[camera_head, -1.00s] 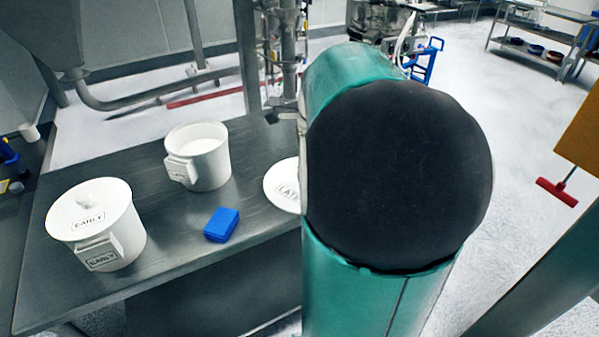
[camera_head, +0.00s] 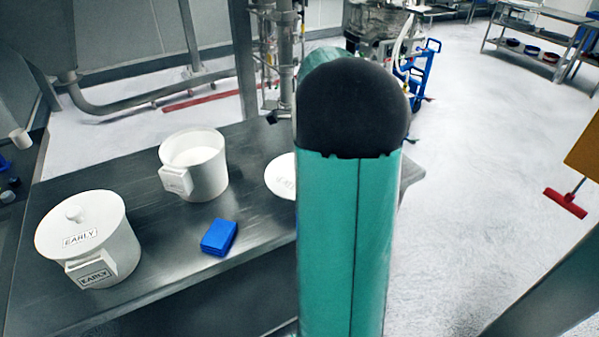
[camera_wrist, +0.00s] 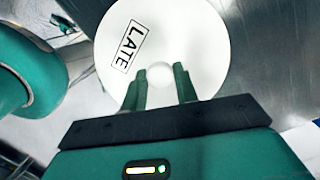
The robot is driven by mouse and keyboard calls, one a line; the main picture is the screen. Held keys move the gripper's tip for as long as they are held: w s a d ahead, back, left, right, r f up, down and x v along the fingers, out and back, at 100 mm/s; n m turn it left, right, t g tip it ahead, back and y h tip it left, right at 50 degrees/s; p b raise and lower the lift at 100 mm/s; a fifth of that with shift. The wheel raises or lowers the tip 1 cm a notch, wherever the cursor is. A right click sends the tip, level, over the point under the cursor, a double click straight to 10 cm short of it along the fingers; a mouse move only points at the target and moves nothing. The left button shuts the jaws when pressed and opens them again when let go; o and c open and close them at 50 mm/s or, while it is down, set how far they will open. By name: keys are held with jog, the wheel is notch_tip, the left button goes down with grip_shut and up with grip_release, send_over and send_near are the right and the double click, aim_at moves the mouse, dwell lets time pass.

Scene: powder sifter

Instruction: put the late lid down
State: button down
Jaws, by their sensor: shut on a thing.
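The late lid is a white disc with a black-framed LATE label; it fills the upper middle of the wrist view (camera_wrist: 195,45). My gripper (camera_wrist: 160,78) is shut on the lid's round knob, with one green finger on each side. In the head view only the lid's left part (camera_head: 279,177) shows; my arm hides the rest and the gripper. The lid is over or on the steel table (camera_head: 260,255); I cannot tell whether it touches. An open white pot (camera_head: 207,170) with white contents stands to its left.
A white pot labelled EARLY (camera_head: 112,262) stands at the table's left with its EARLY lid (camera_head: 98,222) on. Bare tabletop surrounds the box.

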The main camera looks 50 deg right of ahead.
jog(key=f, duration=0.1)
jog(key=w+d+f, duration=0.2)
jog(key=shift+d+f, duration=0.25)
jog(key=shift+f, duration=0.15)
jog(key=shift+w+d+f, duration=0.1)
jog(key=shift+w+f, duration=0.1)
jog(key=shift+f, duration=1.5)
jog(key=shift+f, duration=0.1)
jog(key=c, duration=1.1)
grip_release()
